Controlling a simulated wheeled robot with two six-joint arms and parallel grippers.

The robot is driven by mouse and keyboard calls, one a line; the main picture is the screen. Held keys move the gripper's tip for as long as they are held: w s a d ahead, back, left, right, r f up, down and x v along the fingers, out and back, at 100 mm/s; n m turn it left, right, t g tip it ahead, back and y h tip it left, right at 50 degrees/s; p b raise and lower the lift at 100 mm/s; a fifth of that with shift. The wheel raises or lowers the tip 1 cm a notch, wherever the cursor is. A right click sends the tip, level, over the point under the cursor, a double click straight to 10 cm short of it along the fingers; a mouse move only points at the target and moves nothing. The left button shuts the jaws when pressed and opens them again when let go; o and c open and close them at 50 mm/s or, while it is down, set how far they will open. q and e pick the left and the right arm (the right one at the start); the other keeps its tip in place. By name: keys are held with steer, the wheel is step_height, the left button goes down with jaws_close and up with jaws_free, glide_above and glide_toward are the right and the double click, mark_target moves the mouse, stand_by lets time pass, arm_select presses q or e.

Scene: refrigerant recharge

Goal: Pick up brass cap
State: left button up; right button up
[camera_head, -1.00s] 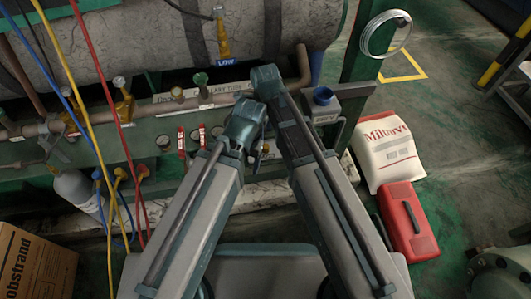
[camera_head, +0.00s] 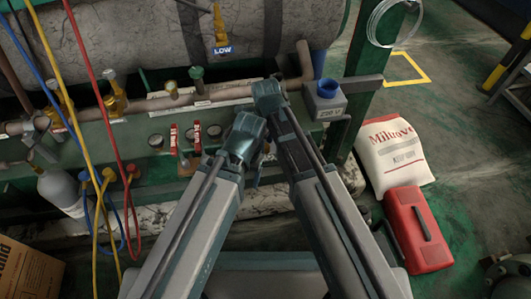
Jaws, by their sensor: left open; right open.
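Several small brass-coloured fittings sit along the pipe below the tank: a brass valve (camera_head: 115,102) at left and a short brass-toned stub (camera_head: 172,89) nearer the middle. I cannot tell which one is the brass cap. A green-topped cap (camera_head: 196,74) stands right of the stub. My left gripper (camera_head: 250,141) is open in front of the green panel, right of the red-handled valves. My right gripper (camera_head: 269,97) is open and higher, in front of the pipe. Both look empty; the fingers are largely hidden by my own wrists.
A grey tank (camera_head: 130,40) with a brass valve (camera_head: 220,25) and blue LOW label lies behind. Blue, yellow and red hoses hang at left. A grey box with a blue top (camera_head: 326,92) stands right of the grippers. A white sack (camera_head: 395,150) and red case (camera_head: 418,228) are on the floor.

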arm_select(q)
steer(key=shift+f, duration=0.2)
arm_select(e)
steer(key=shift+f, duration=0.2)
jaws_close()
arm_select(q)
steer(key=shift+r, duration=0.1)
